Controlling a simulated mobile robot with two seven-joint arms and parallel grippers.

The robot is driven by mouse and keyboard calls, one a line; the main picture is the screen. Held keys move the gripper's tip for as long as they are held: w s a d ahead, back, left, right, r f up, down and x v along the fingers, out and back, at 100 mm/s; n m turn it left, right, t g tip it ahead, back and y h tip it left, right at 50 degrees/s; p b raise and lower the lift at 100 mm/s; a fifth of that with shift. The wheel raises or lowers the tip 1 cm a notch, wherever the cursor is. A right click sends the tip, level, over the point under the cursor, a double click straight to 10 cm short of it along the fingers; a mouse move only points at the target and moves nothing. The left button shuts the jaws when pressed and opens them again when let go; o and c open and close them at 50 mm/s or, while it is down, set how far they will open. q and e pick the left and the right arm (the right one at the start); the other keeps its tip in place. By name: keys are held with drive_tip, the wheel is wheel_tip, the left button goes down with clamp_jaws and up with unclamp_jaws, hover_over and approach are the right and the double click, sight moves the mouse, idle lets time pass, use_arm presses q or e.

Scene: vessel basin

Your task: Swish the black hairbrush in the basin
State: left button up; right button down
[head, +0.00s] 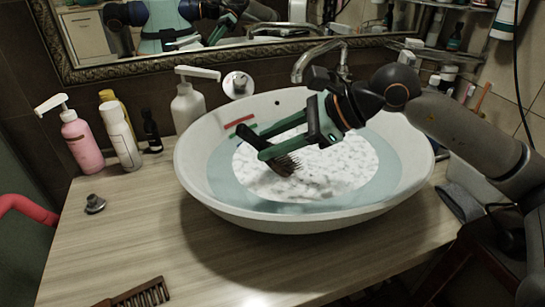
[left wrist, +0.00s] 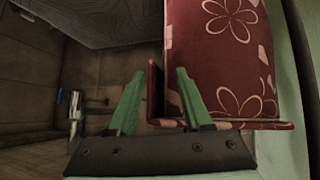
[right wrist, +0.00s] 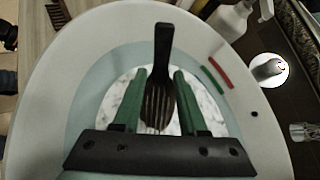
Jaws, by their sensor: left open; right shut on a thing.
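The black hairbrush (head: 285,166) is in my right gripper (head: 258,143), over the white basin (head: 300,218). Its bristles point down toward the pale water. I cannot tell whether they touch the water. In the right wrist view the hairbrush (right wrist: 162,50) lies between the green fingers, with its handle reaching beyond the tips. The basin (right wrist: 60,75) surrounds it, with a white speckled patch in the middle. My left gripper (left wrist: 158,80) is open and empty in the left wrist view, away from the basin. It is out of the head view.
Bottles, including a pink pump bottle (head: 82,142) and a white pump bottle (head: 188,108), stand left of the basin. A faucet (head: 318,55) is behind it. A brown comb (head: 140,293) lies at the front left. A red flowered seat (left wrist: 225,70) is beside my left gripper.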

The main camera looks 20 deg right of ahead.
drive_tip(key=shift+d, duration=0.15)
drive_tip(key=shift+a, duration=0.65)
drive_tip(key=shift+d, duration=0.2)
drive_tip(key=shift+d+b, duration=0.3)
drive_tip(key=shift+d, duration=0.15)
drive_tip(key=shift+a, duration=0.2)
drive_tip(key=shift+a, duration=0.5)
drive_tip(key=shift+d+b, duration=0.3)
drive_tip(key=shift+d, duration=0.2)
drive_tip(key=shift+s+a, duration=0.1)
idle(0.4)
